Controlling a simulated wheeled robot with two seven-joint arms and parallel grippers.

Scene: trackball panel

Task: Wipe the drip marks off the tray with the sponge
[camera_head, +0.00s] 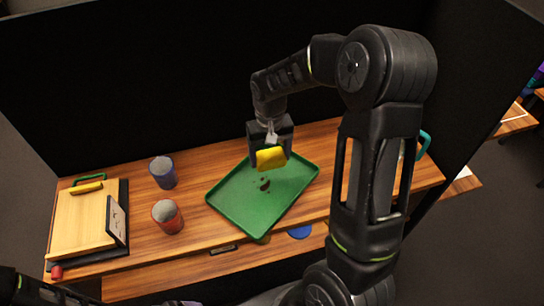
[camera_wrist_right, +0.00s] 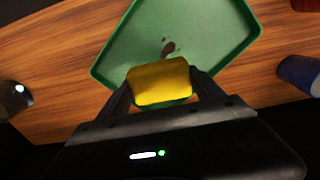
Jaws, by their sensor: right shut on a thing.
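A green tray (camera_head: 235,205) lies on the wooden table, with dark drip marks (camera_head: 264,185) near its middle. The tray (camera_wrist_right: 215,25) and the marks (camera_wrist_right: 168,46) also show in the right wrist view. My right gripper (camera_head: 270,147) is shut on a yellow sponge (camera_head: 270,158) over the far part of the tray. The sponge sits between the two fingers in the right wrist view (camera_wrist_right: 160,82). I cannot tell whether it touches the tray. The marks are beyond the sponge in the wrist view. My left gripper is not in view; only part of a dark arm shows at bottom left.
A blue cup (camera_head: 163,174) and a red cup (camera_head: 167,218) stand left of the tray. A wooden board (camera_head: 80,220) with a dark-framed panel (camera_head: 116,220) is at the far left. Dark partitions (camera_head: 180,80) stand behind the table. My right arm hides the table's right part.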

